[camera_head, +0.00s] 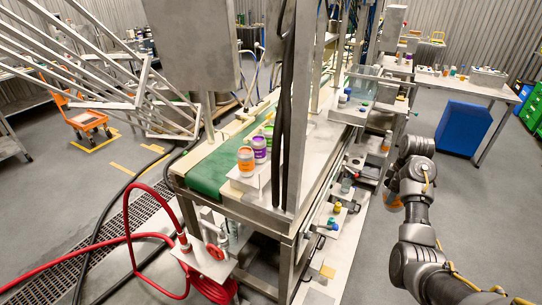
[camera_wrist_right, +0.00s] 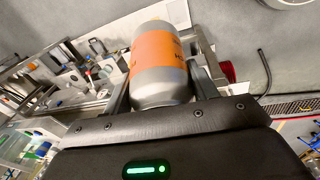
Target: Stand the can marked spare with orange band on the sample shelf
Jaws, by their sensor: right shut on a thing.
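In the right wrist view, a grey can with an orange band (camera_wrist_right: 160,62) is between the two fingers of my right gripper (camera_wrist_right: 162,85). Dark marks on the band are only partly readable, so I cannot confirm the word spare. In the head view, my right gripper (camera_head: 393,190) is at the right of the machine frame, over the aisle, and a bit of the can's orange (camera_head: 394,204) shows below it. I cannot tell for certain which surface is the sample shelf. My left gripper is not in view.
Another orange-banded can (camera_head: 246,162) and a purple-banded can (camera_head: 260,150) stand at the near end of the machine, beside the green belt (camera_head: 207,172). A low ledge with small coloured parts (camera_head: 333,224) runs along the machine. A blue box (camera_head: 461,127) stands behind my right arm.

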